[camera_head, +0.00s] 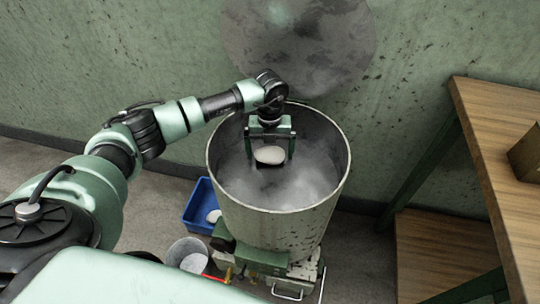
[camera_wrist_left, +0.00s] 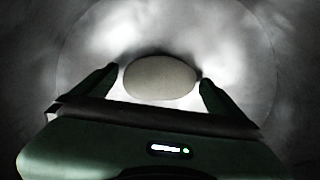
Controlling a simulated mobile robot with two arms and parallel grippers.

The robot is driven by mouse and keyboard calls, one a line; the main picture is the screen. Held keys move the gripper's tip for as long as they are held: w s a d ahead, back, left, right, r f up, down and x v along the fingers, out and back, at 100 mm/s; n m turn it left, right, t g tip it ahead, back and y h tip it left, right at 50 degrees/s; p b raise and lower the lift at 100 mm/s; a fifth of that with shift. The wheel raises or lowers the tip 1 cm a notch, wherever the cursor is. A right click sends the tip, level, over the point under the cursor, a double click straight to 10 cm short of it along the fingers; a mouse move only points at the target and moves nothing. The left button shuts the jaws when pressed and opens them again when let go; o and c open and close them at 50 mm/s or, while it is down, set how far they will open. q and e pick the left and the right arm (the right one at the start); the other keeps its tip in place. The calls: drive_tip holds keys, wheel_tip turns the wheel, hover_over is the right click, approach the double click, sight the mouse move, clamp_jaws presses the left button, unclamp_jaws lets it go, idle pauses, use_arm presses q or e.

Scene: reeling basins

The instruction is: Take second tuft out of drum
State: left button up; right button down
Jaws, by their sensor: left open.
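The drum (camera_head: 284,215) is a tall, pale, round vessel with a steamy grey inside. A whitish oval tuft (camera_head: 270,155) shows inside it. In the left wrist view the tuft (camera_wrist_left: 160,78) lies between the finger ends. My left gripper (camera_head: 270,150) reaches down into the drum from above. Its two fingers are apart, one on each side of the tuft; whether they touch it I cannot tell. My right gripper is in neither view. Steam blurs the drum's bottom.
A blue bin (camera_head: 200,208) with a white piece in it stands on the floor left of the drum. A grey bucket (camera_head: 188,251) with pale contents is in front of it. A wooden table (camera_head: 500,140) stands at the right. A green wall is behind.

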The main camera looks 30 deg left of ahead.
use_arm(q)
drive_tip(key=c, duration=1.4)
